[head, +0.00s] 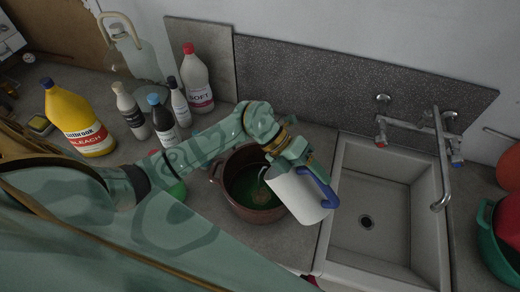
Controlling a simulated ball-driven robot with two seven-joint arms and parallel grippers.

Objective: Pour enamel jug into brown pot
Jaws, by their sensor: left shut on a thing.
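The enamel jug (297,196) is white with a blue handle and is tilted over the right side of the brown pot. Its mouth points left over the pot. My left gripper (291,153) is shut on the jug at its upper end. The brown pot (256,214) stands on the counter left of the sink, with green inside. A thin pale streak shows at the jug's mouth; I cannot tell for sure if it is liquid. My left arm covers part of the pot's far rim. My right gripper is not in view.
A sink (381,215) with a tap (441,160) lies right of the pot. A yellow bleach bottle (78,122), a white bottle with a red cap (196,80), several smaller bottles and a glass demijohn (140,62) stand behind my arm. A green bowl (491,250) is far right.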

